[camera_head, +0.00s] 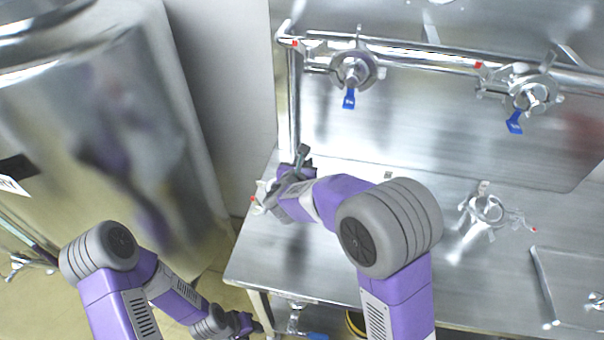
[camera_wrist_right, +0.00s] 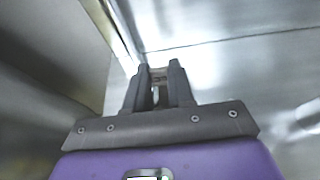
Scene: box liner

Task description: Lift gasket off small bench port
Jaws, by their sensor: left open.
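My right gripper (camera_head: 303,156) is over the left end of the steel bench, its fingers pointing toward the back. In the right wrist view its two dark fingers (camera_wrist_right: 158,72) stand close together with a narrow gap. Something small and grey-brown shows between the tips; I cannot tell whether it is a gasket or background. My left gripper (camera_head: 252,326) is open and low, beside the bench's front left leg.
Another clamped port (camera_head: 487,209) stands on the bench to the right. A pipe with two blue-handled valves (camera_head: 352,72) (camera_head: 531,97) runs along the back. A large steel tank (camera_head: 110,140) stands at left. The middle of the steel bench (camera_head: 450,180) has bare room.

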